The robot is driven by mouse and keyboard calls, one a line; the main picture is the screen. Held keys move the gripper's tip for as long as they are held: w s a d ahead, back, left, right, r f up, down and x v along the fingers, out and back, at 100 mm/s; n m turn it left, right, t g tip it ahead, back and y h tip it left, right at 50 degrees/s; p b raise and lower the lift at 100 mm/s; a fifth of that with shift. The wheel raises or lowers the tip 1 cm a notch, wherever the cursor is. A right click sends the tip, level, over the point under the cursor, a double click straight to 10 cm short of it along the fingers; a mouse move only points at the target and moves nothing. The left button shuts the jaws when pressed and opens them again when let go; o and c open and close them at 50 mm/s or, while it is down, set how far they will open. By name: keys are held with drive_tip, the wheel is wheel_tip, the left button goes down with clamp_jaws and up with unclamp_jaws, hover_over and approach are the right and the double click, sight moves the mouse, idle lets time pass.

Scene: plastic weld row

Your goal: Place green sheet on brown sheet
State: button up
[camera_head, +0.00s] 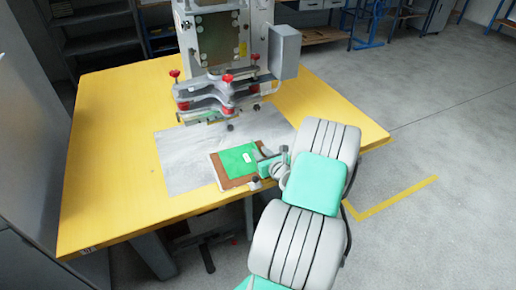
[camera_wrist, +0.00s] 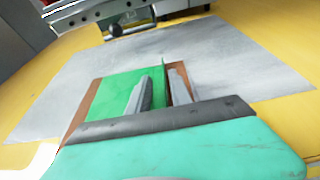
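The brown sheet (camera_head: 221,178) lies on a grey mat at the front of the table; its edge also shows in the wrist view (camera_wrist: 76,121). The flat green sheet (camera_head: 234,164) lies over the brown sheet, whose border shows beside it. In the wrist view the green sheet (camera_wrist: 108,97) has a narrow upright green part (camera_wrist: 161,84) at its right side. My gripper (camera_head: 265,168) is low at the sheets' right side. Its two fingers (camera_wrist: 161,92) stand on either side of the upright part. I cannot tell whether both fingers press on it.
The grey mat (camera_head: 184,150) lies on the yellow table (camera_head: 110,130). A press-like machine (camera_head: 217,45) with red knobs stands behind the sheets, with a grey box (camera_head: 284,52) on its right. The table's left part is clear.

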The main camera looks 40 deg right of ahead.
drive_tip(key=v, duration=0.9)
drive_tip(key=shift+s+r, duration=0.1)
drive_tip(key=shift+r, duration=0.3)
drive_tip(key=w+a+n+y, duration=0.1)
drive_tip(key=a+n, duration=0.2)
drive_tip(key=w+a+n+g+y, duration=0.1)
drive_tip(key=w+a+n, duration=0.1)
drive_tip(key=a+n, duration=0.1)
drive_tip(key=w+a+r+n+y, duration=0.1)
drive_tip(key=w+a+n+y, duration=0.1)
drive_tip(key=a+n, duration=0.1)
drive_tip(key=shift+w+a+n+g, duration=0.1)
drive_tip(key=shift+a+n+g, duration=0.15)
drive_tip(key=shift+n+g, duration=0.05)
drive_tip(key=a+n, duration=0.2)
drive_tip(key=a+n+g+y, duration=0.1)
drive_tip(key=a+n, duration=0.1)
drive_tip(key=w+a+n+g+y, duration=0.1)
drive_tip(key=a+n, duration=0.1)
drive_tip(key=shift+a+r, duration=0.15)
drive_tip(key=s+a+r+n+g+h, duration=0.1)
drive_tip(key=s+a+r+n+g, duration=0.2)
drive_tip(key=n, duration=0.9)
drive_tip(key=s+a+r+n+g+h, duration=0.1)
drive_tip(key=s+a+r+n+g, duration=0.3)
drive_tip(key=s+a+n, duration=0.6)
drive_tip(key=a+r+n, duration=0.1)
drive_tip(key=a+n, duration=0.1)
drive_tip(key=a, duration=0.2)
drive_tip(key=shift+s, duration=0.3)
